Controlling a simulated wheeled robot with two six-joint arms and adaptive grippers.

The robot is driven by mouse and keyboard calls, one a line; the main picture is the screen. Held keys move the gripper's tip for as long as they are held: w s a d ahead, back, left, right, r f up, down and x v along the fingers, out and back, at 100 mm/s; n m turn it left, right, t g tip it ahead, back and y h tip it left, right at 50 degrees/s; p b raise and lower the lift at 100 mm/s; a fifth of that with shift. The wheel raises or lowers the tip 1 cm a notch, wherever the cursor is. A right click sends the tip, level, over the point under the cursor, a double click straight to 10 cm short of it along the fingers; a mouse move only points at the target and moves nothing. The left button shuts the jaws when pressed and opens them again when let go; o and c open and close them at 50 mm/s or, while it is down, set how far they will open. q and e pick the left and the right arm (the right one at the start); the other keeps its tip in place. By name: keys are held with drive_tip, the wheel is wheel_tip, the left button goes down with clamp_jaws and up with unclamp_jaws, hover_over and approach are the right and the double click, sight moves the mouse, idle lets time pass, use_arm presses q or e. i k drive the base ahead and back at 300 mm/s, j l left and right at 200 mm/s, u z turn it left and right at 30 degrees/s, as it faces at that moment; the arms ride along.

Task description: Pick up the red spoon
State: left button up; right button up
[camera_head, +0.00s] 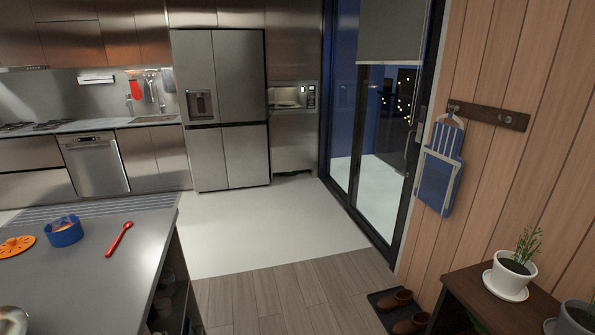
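A red spoon (118,239) lies on the grey counter (95,285) at the left, near the counter's far right corner. It lies at a slant, with its bowl end toward the far side. Nothing touches it. Neither of my grippers shows in the head view.
A blue bowl (63,232) with orange contents and an orange flat piece (16,246) lie left of the spoon. A metal object (13,320) is at the lower left. Wooden floor (285,295) is open right of the counter. A potted plant (509,275) stands at right.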

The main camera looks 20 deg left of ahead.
sight(128, 224)
drive_tip(key=i+u, duration=0.2)
drive_tip(key=u, duration=0.3)
drive_tip(key=i+u, duration=0.25)
drive_tip(key=u, duration=0.25)
drive_tip(key=i+l+u, duration=0.1)
drive_tip(key=u, duration=0.35)
drive_tip(key=i+l+u, duration=0.25)
drive_tip(key=u, duration=0.25)
drive_tip(key=i+l+u, duration=0.1)
drive_tip(key=l+u, duration=0.15)
drive_tip(key=u, duration=0.25)
drive_tip(key=i+l+u, duration=0.1)
drive_tip(key=l+u, duration=0.2)
drive_tip(key=u, duration=0.2)
